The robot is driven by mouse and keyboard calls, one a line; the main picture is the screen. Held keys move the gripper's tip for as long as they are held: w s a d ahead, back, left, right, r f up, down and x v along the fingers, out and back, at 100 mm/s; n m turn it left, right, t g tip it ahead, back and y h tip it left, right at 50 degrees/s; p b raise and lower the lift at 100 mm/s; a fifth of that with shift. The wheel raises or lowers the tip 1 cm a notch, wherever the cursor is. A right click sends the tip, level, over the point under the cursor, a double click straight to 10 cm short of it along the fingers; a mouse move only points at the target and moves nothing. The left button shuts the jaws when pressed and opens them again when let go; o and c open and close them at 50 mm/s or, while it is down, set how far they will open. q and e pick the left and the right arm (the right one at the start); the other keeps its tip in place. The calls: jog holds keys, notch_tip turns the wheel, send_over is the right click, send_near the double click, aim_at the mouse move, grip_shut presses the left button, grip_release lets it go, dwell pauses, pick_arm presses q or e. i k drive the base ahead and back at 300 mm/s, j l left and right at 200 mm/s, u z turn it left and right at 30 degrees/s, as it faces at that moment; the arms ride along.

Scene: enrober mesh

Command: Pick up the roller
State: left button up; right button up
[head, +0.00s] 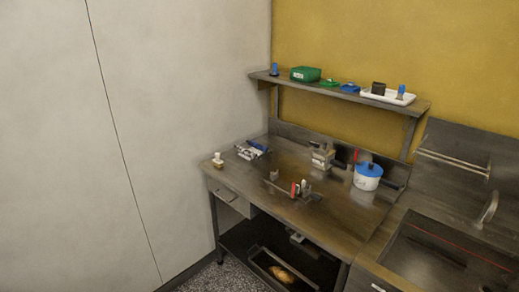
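I cannot pick out a roller for certain; the items on the metal worktable (240,181) are small and far off. A small upright piece with a red part (296,188) stands near the middle of the table, beside thin dark bars. A boxy metal device (322,157) with a dark handle stands behind it. A small white-topped item (217,161) stands at the left corner. Neither of my grippers shows in the head view.
A white pot with a blue lid (367,170) stands at the table's right. A shelf above holds a green box (305,74) and white tray (388,97). A sink (440,262) adjoins at right. The table's front left is clear.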

aim_at(248, 152)
jog(key=i+j, duration=0.1)
jog(key=i, duration=0.3)
jog(key=i+u, duration=0.35)
jog(key=i+l+u, duration=0.1)
jog(key=i+u, duration=0.25)
jog(key=i, duration=0.15)
jog(key=u, duration=0.6)
